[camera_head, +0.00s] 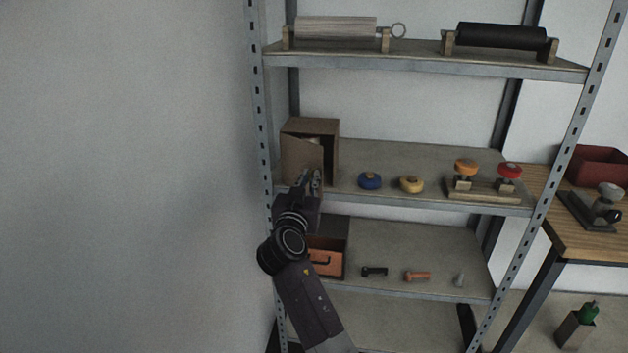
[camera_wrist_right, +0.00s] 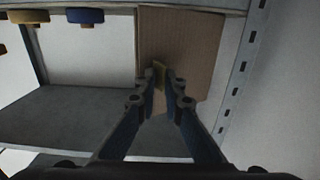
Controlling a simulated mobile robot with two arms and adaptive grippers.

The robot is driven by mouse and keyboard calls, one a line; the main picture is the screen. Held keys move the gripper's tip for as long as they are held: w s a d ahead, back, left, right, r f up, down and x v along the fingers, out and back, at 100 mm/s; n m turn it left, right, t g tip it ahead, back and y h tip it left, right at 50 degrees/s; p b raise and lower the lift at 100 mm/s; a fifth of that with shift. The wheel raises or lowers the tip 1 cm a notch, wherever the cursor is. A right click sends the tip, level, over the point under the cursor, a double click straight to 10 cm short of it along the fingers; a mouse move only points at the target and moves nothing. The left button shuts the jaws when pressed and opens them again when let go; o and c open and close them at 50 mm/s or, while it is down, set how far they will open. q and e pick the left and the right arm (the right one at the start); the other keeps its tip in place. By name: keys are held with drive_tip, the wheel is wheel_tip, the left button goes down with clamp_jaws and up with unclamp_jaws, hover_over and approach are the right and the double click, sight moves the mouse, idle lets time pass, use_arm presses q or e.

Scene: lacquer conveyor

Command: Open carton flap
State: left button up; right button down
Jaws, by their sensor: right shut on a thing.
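A brown cardboard carton (camera_head: 311,126) stands at the left end of the middle shelf. Its front flap (camera_head: 300,158) stands partly ajar, with the dark inside showing to the right of it. My right gripper (camera_head: 311,176) reaches up from below to the flap's lower right part. In the right wrist view, its two fingers (camera_wrist_right: 160,78) are closed together on a small yellowish tab or edge of the flap (camera_wrist_right: 180,42). The fingertips hide part of the flap in the head view. My left gripper is not in view.
A blue knob (camera_head: 370,181) and a yellow knob (camera_head: 411,185) sit right of the carton on the shelf (camera_head: 430,157). A perforated metal post (camera_head: 262,130) stands close left of the carton. An orange drawer (camera_head: 325,262) is on the shelf below.

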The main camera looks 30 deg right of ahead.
sight(303, 146)
drive_tip(key=shift+w+a+r, duration=0.25)
drive_tip(key=shift+w+a, duration=0.05)
drive_tip(key=shift+a, duration=0.2)
drive_tip(key=c, duration=2.3)
unclamp_jaws()
drive_tip(key=shift+o, duration=0.5)
drive_tip(key=shift+w+a+f, duration=0.1)
drive_tip(key=shift+w+a, duration=0.05)
drive_tip(key=shift+w, duration=0.05)
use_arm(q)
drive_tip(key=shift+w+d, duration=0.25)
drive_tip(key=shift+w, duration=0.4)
use_arm(e)
wheel_tip(303, 146, up, 10)
drive_tip(key=shift+d+f, duration=0.15)
drive_tip(key=shift+d, duration=0.15)
drive_tip(key=shift+s, duration=0.1)
drive_tip(key=shift+c, duration=0.5)
